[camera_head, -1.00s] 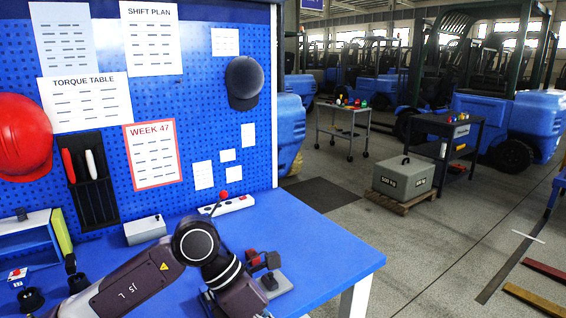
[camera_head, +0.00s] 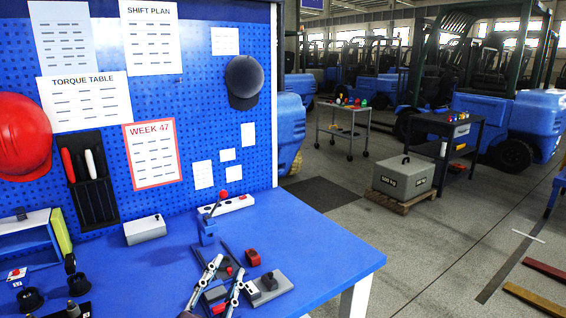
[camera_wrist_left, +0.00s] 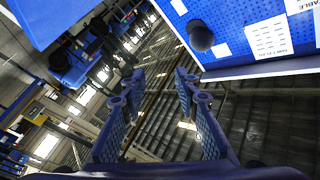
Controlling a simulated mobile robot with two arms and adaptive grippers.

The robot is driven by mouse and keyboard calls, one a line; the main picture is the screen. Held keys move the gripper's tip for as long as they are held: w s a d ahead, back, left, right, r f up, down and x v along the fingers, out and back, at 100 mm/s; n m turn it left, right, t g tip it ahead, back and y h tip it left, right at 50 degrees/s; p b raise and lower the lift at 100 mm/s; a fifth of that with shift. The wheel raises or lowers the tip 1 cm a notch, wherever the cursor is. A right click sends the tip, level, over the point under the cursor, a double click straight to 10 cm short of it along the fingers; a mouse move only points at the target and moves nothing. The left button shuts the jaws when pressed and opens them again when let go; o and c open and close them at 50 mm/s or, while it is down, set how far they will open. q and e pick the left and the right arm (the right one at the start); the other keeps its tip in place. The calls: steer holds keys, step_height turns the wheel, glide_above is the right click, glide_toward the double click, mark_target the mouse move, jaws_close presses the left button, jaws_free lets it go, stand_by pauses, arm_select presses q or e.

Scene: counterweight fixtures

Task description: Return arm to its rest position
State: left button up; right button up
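My left gripper (camera_head: 228,266) shows at the bottom centre of the head view, its two light, slim fingers pointing up in front of the blue bench. The rest of my left arm is below the frame. In the left wrist view the two fingers (camera_wrist_left: 158,76) stand apart with nothing between them, so it is open and empty. That view looks up past the fingers towards the roof and the pegboard. My right gripper is in neither view.
The blue bench (camera_head: 325,250) carries a blue fixture with a red-knobbed lever (camera_head: 208,228), a red block (camera_head: 252,257), a grey block (camera_head: 272,288) and a grey box (camera_head: 145,229). A pegboard (camera_head: 205,110) stands behind. The bench's right part is clear.

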arm_select(q)
steer(key=s+a+f+n+g+y, duration=0.2)
steer(key=a+f, duration=0.1)
steer(key=f, duration=0.3)
steer(key=s+a+f+n+g+y, duration=0.1)
steer(key=s+a+f+n+g, duration=0.15)
steer(key=f, duration=0.35)
steer(key=s+a+f+n+g, duration=0.1)
steer(key=s+a+f+g, duration=0.1)
steer(key=s+f+g, duration=0.65)
steer(key=s+a+f+n+g, duration=0.1)
steer(key=s+f+n+g, duration=0.15)
steer(key=s+f, duration=1.05)
steer(key=s+f+g, duration=0.1)
steer(key=s+f, duration=0.1)
steer(key=f, duration=0.9)
steer(key=s+f, duration=0.2)
steer(key=f, duration=0.8)
steer(key=s+a+f+m+g, duration=0.1)
steer(key=s+a+f, duration=0.2)
steer(key=s+f, duration=1.5)
steer(key=shift+a+f+g, duration=0.15)
steer(key=shift+g, duration=0.2)
